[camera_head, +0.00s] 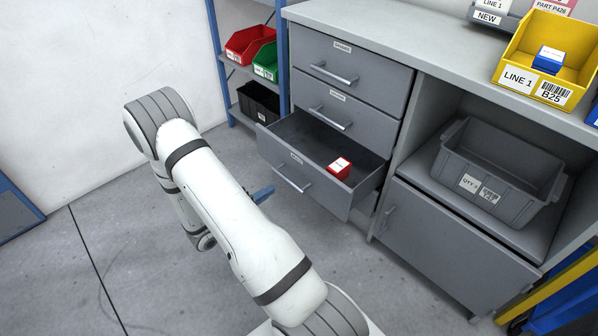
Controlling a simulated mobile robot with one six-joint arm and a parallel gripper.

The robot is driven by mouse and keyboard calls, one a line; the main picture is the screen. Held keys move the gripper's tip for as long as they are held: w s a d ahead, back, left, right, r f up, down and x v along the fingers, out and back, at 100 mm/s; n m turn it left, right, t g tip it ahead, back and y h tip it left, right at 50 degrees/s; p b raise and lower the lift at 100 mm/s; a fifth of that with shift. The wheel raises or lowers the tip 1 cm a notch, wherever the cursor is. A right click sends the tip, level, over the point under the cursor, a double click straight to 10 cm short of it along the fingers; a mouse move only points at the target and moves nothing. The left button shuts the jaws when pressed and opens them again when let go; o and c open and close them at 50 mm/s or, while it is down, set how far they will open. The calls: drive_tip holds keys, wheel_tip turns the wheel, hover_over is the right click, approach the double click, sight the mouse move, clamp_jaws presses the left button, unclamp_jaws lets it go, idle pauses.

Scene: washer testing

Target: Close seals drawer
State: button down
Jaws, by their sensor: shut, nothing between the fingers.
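The lowest drawer (305,186) of the grey cabinet stands pulled out; its small front label is too small to read for sure. A small red and white box (340,168) lies inside it towards the right. The drawer's bar handle (291,178) is on its front. My gripper (264,193) shows as a blue fingertip part just left of and in front of the drawer front; the rest is hidden behind my arm. It is shut and holds nothing. I cannot tell whether it touches the drawer front.
Two closed drawers (345,107) sit above the open one. A grey bin (495,175) stands on the cabinet's open shelf at right, and a yellow bin (548,62) on the worktop. A blue rack (217,60) with bins stands behind. The floor left of the drawer is clear.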

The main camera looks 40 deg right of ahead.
drive_tip(key=b, duration=0.5)
approach(308, 165)
drive_tip(key=d, duration=0.5)
drive_tip(key=shift+w+d, duration=0.1)
drive_tip(key=shift+d, duration=0.3)
drive_tip(key=shift+w+d, duration=0.1)
drive_tip(key=shift+d, duration=0.45)
drive_tip(key=shift+r, duration=0.1)
